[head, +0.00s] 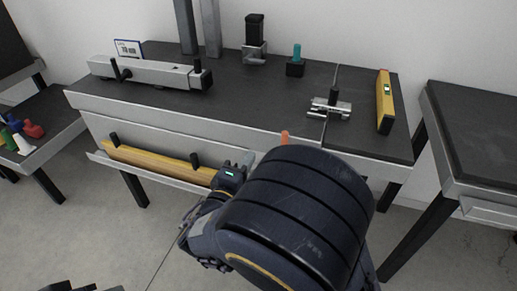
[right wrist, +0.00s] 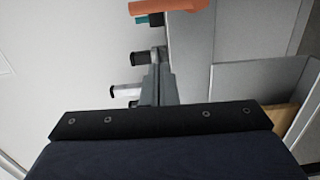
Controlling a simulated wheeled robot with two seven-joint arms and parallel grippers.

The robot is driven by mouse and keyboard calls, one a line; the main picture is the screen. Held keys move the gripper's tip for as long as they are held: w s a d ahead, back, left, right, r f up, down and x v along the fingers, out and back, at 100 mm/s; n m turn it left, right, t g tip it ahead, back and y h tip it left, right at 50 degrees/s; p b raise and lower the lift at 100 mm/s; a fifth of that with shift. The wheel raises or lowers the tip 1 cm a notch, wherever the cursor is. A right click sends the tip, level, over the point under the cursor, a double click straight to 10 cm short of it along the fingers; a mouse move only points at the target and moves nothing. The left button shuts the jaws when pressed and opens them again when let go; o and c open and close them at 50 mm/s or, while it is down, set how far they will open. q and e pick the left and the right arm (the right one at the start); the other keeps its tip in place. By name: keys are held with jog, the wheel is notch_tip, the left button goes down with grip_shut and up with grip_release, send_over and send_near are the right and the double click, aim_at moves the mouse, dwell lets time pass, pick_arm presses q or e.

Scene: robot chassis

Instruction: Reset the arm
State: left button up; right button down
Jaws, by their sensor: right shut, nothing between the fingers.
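My right arm fills the lower middle of the head view, in front of the workbench. My right gripper (head: 243,158) reaches the bench's front edge and is partly hidden by its own wrist. In the right wrist view the gripper fingers (right wrist: 158,84) are together with nothing between them. My left gripper is not in the head view.
The workbench (head: 240,105) holds a long grey clamp bar (head: 150,73), a black-topped post (head: 255,35), a teal-topped peg (head: 297,53), a metal fixture (head: 330,107) and a yellow level (head: 385,100). A front tray (head: 120,165) holds yellow strips. An orange-tipped item (head: 284,137) is near my arm. Side tables flank it.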

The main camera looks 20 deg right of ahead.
jog(key=v, duration=0.5)
jog(key=s+d+f+m+g+y, duration=0.1)
jog(key=s+d+f+m+g, duration=0.15)
jog(key=d+g, duration=0.35)
jog(key=s+d+f+m+g+y, duration=0.15)
jog(key=s+d+f+g, duration=0.25)
jog(key=d, duration=0.4)
jog(key=s+f+m+g+y, duration=0.25)
jog(key=s+m+y, duration=0.25)
jog(key=s+y, duration=0.4)
notch_tip(320, 180, up, 29)
jog(key=s+a+m+t+y+p, duration=0.1)
jog(key=s+m+t+y+p, duration=0.1)
jog(key=p, duration=2.1)
jog(key=shift+a+m+t+y, duration=0.25)
jog(key=shift+m+t+y, duration=0.25)
jog(key=shift+t, duration=0.35)
